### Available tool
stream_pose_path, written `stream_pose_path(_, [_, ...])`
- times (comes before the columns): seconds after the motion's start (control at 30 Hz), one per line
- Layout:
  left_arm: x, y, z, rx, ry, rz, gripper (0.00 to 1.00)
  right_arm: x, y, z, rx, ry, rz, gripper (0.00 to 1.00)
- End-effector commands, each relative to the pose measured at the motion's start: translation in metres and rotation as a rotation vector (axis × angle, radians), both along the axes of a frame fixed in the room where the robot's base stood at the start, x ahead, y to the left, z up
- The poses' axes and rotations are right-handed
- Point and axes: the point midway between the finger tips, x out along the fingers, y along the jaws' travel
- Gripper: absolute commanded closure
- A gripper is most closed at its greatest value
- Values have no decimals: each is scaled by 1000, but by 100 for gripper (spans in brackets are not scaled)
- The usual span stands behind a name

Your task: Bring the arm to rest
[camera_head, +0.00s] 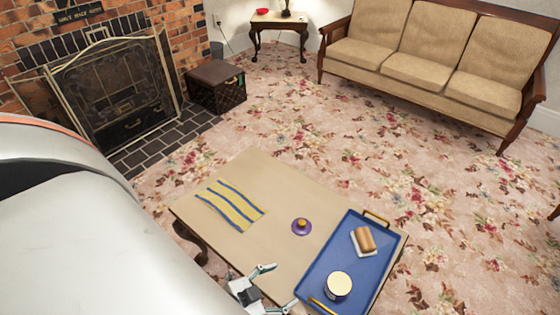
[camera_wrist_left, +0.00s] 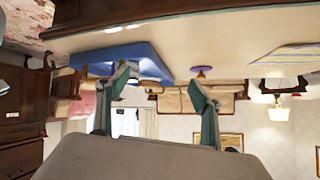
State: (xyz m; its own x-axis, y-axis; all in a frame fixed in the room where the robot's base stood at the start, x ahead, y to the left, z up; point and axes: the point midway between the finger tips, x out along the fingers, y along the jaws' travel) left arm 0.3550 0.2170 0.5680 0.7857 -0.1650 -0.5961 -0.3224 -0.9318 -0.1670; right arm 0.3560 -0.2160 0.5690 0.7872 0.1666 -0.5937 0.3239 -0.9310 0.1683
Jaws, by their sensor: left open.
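My left gripper (camera_head: 277,287) is at the near edge of the low table (camera_head: 270,180), just left of the blue tray (camera_head: 333,248). Its two fingers are spread apart with nothing between them. In the left wrist view, the gripper (camera_wrist_left: 163,78) is also open and empty. That view is upside down, with the tabletop (camera_wrist_left: 215,40) across the top and the blue tray (camera_wrist_left: 115,53) near one finger. My large white arm fills the lower left of the head view and hides part of the floor. My right gripper is not in view.
The tray holds a cream-topped cup (camera_head: 339,285) and bread (camera_head: 364,238) on a small plate. A purple dish (camera_head: 301,227) and a striped cloth (camera_head: 232,206) lie on the table. Carpet separates the table from the sofa (camera_head: 420,65) and fireplace screen (camera_head: 115,90).

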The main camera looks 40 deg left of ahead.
Motion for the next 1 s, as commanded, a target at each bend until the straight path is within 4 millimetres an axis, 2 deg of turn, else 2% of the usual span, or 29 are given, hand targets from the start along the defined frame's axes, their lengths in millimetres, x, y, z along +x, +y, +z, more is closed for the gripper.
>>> stream_pose_path(0.17, [3, -1, 7, -2, -10, -1, 34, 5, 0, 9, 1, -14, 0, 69])
stream_pose_path(0.33, [10, -6, 40, -25, -36, 1, 34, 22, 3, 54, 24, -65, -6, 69])
stream_pose_path(0.43, [7, -11, 53, -45, -31, 3, 34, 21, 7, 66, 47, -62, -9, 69])
stream_pose_path(0.7, [-1, -16, 57, -69, -11, 9, 34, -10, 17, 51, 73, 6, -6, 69])
stream_pose_path(0.83, [-3, -15, 51, -69, -4, 9, 34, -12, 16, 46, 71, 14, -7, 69])
stream_pose_path(1.0, [-4, -15, 49, -67, 0, 8, 34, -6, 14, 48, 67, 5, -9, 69])
